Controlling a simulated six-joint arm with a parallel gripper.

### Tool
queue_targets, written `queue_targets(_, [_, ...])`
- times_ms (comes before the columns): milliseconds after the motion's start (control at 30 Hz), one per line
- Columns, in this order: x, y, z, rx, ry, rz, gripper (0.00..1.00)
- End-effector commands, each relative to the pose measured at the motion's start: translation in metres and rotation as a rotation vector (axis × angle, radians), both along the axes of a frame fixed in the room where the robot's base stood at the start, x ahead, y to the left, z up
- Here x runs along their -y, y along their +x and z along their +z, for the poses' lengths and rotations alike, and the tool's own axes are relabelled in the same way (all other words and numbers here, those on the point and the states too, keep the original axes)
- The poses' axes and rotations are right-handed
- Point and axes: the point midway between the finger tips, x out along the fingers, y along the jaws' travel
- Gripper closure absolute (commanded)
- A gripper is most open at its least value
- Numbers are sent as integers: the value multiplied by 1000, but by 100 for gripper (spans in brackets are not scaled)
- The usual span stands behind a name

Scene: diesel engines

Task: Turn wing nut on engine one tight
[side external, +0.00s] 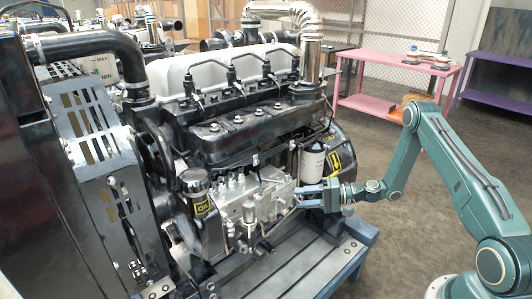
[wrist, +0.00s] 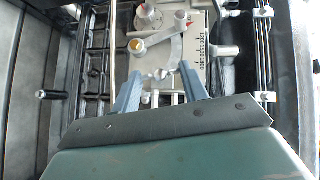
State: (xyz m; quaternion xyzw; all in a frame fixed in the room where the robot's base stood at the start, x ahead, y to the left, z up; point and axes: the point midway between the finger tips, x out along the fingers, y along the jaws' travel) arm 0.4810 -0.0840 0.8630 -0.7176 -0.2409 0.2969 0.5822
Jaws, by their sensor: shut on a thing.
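The engine (side external: 240,110) stands in the middle of the side view. On its near side is a silvery pump housing (side external: 250,200). My gripper (side external: 298,194) reaches in from the right, level, with its tips against the right end of this housing. In the wrist view, the two blue-grey fingers of my gripper (wrist: 160,70) are on either side of a small silver piece that looks like the wing nut (wrist: 161,75), and they are shut on it. The nut is too small to make out in the side view.
A white filter (side external: 311,166) sits just above my gripper. A metal rod (wrist: 113,45) and a post (wrist: 222,51) flank the fingers in the wrist view. The engine rests on a blue-grey stand (side external: 350,245). A pink table (side external: 375,105) stands behind; the floor between is free.

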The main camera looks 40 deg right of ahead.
Motion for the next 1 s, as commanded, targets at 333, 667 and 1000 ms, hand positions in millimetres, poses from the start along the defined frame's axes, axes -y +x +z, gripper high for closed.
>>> queue_targets(333, [0, -1, 0, -2, 1, 3, 35])
queue_targets(667, [1, -2, 0, -1, -1, 1, 35])
queue_targets(1000, [21, -22, 4, -1, 0, -2, 35])
